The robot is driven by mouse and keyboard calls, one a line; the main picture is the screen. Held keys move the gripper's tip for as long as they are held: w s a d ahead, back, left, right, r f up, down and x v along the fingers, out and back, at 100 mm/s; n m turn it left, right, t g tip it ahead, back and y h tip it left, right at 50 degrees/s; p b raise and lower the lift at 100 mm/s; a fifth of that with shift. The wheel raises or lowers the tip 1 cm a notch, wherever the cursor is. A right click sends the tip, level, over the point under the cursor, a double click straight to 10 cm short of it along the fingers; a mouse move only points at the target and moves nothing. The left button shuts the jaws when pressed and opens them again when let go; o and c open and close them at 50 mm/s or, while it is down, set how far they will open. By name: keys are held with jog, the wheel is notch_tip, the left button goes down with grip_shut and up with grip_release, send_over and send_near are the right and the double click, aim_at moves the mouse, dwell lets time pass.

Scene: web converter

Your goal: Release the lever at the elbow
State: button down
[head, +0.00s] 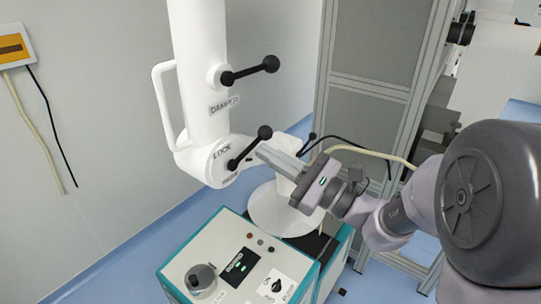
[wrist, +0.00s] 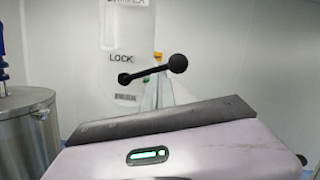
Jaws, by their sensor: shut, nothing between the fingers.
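The elbow lever (head: 247,150) is a black rod with a ball knob at each end, beside the word LOCK on the white arm's elbow joint (head: 205,165). It slants up to the right, with its larger knob at the upper end. It also shows in the wrist view (wrist: 152,72), tilted up to the right, beyond my fingers. My gripper (head: 262,152) is shut and empty. Its fingertips are just below and right of the larger knob in the head view. I cannot tell whether they touch it.
A similar black lever (head: 250,71) sits higher on the white column. A teal and white control box (head: 225,262) with a knob stands below. A grey framed cabinet (head: 370,85) is behind my arm. A steel vessel (wrist: 28,130) is at left in the wrist view.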

aim_at(255, 141)
jog(key=shift+r+n+g+b, duration=0.35)
jog(key=shift+n+g+b, duration=0.15)
jog(key=shift+n+b, duration=0.45)
jog(key=s+a+r+n+g+b, duration=0.1)
jog(key=n+b, duration=0.4)
jog(key=s+a+r+n+g+b, duration=0.1)
jog(key=r+n+b, duration=0.1)
jog(key=n+b, duration=0.2)
jog(key=s+r+n+g+h+b, duration=0.1)
jog(key=n+g+b, duration=0.1)
jog(key=n+b, duration=0.3)
jog(key=shift+s+a+r+n+b, duration=0.35)
jog(key=shift+s+a+r+b, duration=0.05)
jog(key=shift+b, duration=0.45)
jog(key=shift+r, duration=0.2)
jog(key=shift+w+f, duration=0.1)
